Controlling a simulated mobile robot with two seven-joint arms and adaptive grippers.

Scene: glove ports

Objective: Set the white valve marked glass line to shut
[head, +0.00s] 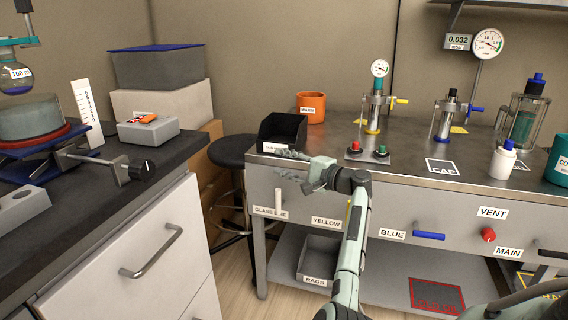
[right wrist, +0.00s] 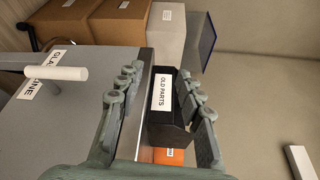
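The white valve handle (head: 278,202) sits on the front panel of the steel bench, at its left end. It stands upright in the head view, in front of the "GLASS LINE" label (head: 265,211), partly covering it. In the right wrist view the white handle (right wrist: 62,73) lies to the left, outside the fingers, across its label (right wrist: 40,82). My right gripper (head: 291,168) is open and empty, above and slightly right of the handle, near the bench's front edge. Its spread fingers (right wrist: 158,95) show in the wrist view. My left gripper is not in view.
Along the panel are a yellow handle (head: 348,213), a blue handle (head: 429,236), a red vent knob (head: 488,234) and a dark main handle (head: 553,253). A stool (head: 232,150) stands left.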

